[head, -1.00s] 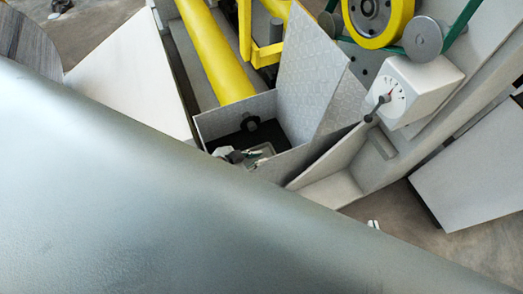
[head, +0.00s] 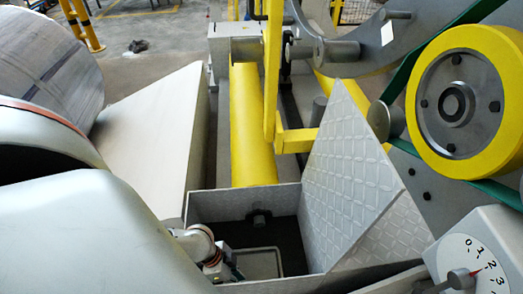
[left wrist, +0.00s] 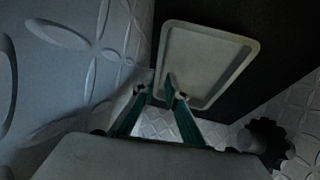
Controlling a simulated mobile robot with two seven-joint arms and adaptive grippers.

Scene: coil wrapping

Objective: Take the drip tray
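The drip tray (head: 258,262) is a shallow grey rectangular tray with a raised rim. It lies low in a dark-floored pit in the head view. It also shows in the left wrist view (left wrist: 207,62), above and right of my fingertips. My left gripper (head: 222,268) reaches into the pit at the tray's left side. In the left wrist view, my left gripper (left wrist: 159,82) has a narrow gap between its fingertips, close to the tray's near left corner. Whether the fingers touch the rim cannot be told. My right gripper is not in view.
Grey pit walls (head: 240,203) and tilted tread plates (head: 350,180) crowd the tray. A yellow roller (head: 252,125) lies behind. A yellow wheel (head: 432,88) and a dial box (head: 478,255) stand right. A pale sloped panel (head: 150,130) stands left.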

